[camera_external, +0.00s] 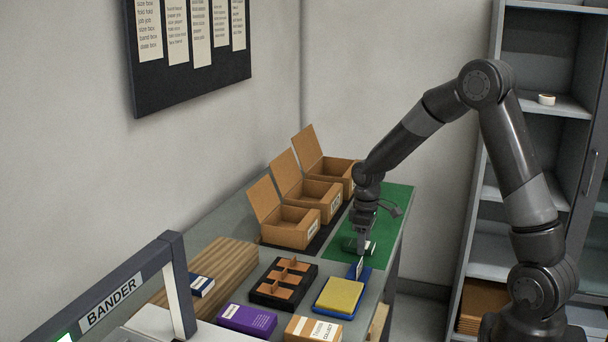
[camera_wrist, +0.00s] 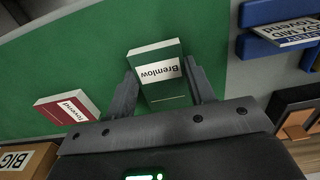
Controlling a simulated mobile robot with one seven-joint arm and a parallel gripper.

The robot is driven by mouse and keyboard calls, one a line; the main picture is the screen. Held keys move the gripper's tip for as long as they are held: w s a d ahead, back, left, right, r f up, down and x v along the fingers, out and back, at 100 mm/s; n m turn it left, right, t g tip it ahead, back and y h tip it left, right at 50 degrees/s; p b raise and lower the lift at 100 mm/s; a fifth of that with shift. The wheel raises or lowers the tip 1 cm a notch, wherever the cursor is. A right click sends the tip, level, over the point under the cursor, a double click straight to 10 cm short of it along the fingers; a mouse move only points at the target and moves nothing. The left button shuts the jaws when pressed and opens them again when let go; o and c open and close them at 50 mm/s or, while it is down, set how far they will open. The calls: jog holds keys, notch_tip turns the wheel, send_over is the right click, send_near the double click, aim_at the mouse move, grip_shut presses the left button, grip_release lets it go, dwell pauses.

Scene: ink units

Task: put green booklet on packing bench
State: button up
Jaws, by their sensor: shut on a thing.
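The green booklet (camera_wrist: 157,65), labelled "Bremlow", is between the two fingers of my gripper (camera_wrist: 161,78) in the wrist view. My gripper is shut on it. The booklet is over the green mat (camera_wrist: 70,70); I cannot tell whether it touches the mat. In the external view my gripper (camera_external: 360,243) is low over the near part of the green mat (camera_external: 395,205) on the grey bench (camera_external: 215,232). The booklet is mostly hidden there by the gripper.
A red booklet (camera_wrist: 68,108) lies on the mat to the left in the wrist view. Open cardboard boxes (camera_external: 292,228) stand beside the mat. A blue card holder (camera_external: 363,273), yellow pad (camera_external: 340,294), black divided tray (camera_external: 265,289) and purple box (camera_external: 246,320) are nearer the camera.

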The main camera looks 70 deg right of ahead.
jog(key=shift+f, duration=0.15)
jog(key=o, duration=1)
notch_tip(320, 180, up, 11)
jog(key=s+a+r+t, duration=0.1)
jog(key=s+a+r, duration=0.2)
jog(key=a+r, duration=0.5)
jog(key=s+a+r+t, duration=0.1)
jog(key=s+a, duration=0.4)
jog(key=s+a+r+t, duration=0.2)
jog(key=s+a, duration=0.3)
jog(key=s, duration=0.1)
jog(key=s+a+r+t, duration=0.1)
jog(key=s+a+r, duration=0.1)
jog(key=s+a, duration=0.3)
jog(key=shift+s+a+t, duration=0.3)
jog(key=shift+s+a, duration=0.1)
jog(key=shift+a, duration=0.1)
